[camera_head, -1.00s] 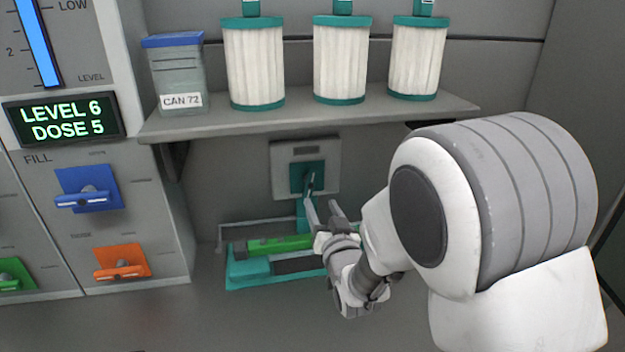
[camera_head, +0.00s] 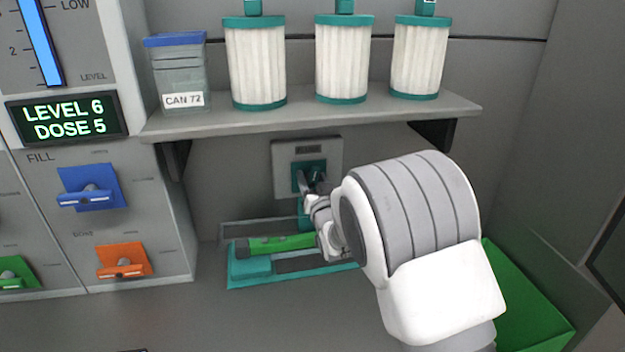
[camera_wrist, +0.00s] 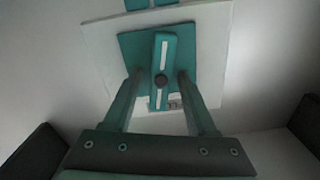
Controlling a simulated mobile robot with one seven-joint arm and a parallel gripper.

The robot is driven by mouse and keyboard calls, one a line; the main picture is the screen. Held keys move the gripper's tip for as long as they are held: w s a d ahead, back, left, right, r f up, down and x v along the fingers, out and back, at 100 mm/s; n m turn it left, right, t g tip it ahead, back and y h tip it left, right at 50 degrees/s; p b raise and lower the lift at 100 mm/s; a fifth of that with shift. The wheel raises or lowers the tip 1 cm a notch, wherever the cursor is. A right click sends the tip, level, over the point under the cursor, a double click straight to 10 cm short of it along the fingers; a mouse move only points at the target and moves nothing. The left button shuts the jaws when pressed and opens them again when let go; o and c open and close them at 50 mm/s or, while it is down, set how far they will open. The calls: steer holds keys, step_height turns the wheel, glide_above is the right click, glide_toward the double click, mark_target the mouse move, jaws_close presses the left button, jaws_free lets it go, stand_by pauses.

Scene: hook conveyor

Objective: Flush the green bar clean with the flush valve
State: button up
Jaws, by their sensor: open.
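The flush valve is a teal plate with a lever handle (camera_wrist: 161,70) on a grey wall panel; in the head view the teal plate (camera_head: 316,166) sits below the shelf, partly behind my gripper. My gripper (camera_head: 308,184) is open in front of the valve. In the wrist view its two fingers (camera_wrist: 160,80) stand on either side of the upright handle, with a gap on each side; contact cannot be told. The green bar (camera_head: 272,245) lies in the teal tray (camera_head: 248,281) below the valve, its right end hidden by my gripper and wrist.
A grey shelf (camera_head: 300,120) above holds CAN 72 (camera_head: 180,75) and several white cartridges (camera_head: 342,60). At left, a panel has a blue valve (camera_head: 91,188) and an orange valve (camera_head: 124,262); its display (camera_head: 65,118) reads LEVEL 6, DOSE 5. A green bin (camera_head: 525,305) stands at lower right.

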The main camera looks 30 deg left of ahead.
jaws_close()
